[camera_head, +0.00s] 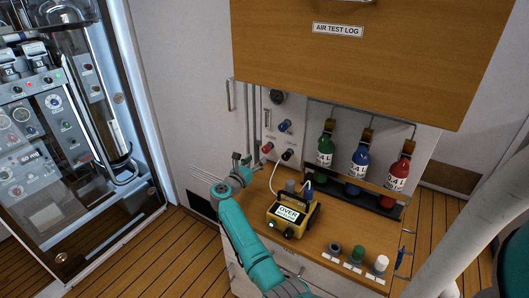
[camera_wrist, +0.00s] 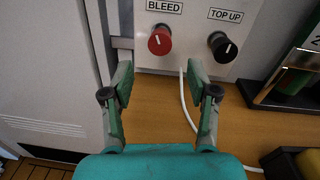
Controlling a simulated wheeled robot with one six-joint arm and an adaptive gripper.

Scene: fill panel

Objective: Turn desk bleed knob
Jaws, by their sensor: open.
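The bleed knob (camera_wrist: 160,40) is red and round with a white pointer line, on a pale panel (camera_wrist: 190,62) under a BLEED label (camera_wrist: 164,6). Its pointer line is tilted from upright in the wrist view. The red knob also shows in the head view (camera_head: 267,147), low on the desk's panel. My gripper (camera_wrist: 160,78) is open and empty, its fingers spread either side of the line to the knob. The knob is beyond the fingertips and apart from them. In the head view my gripper (camera_head: 241,160) is just left of the knob.
A black TOP UP knob (camera_wrist: 222,46) is right beside the bleed knob. A blue knob (camera_head: 285,126) sits above. A white cable (camera_wrist: 186,108) crosses the wooden desktop (camera_wrist: 150,122). A yellow meter (camera_head: 292,214) stands in front.

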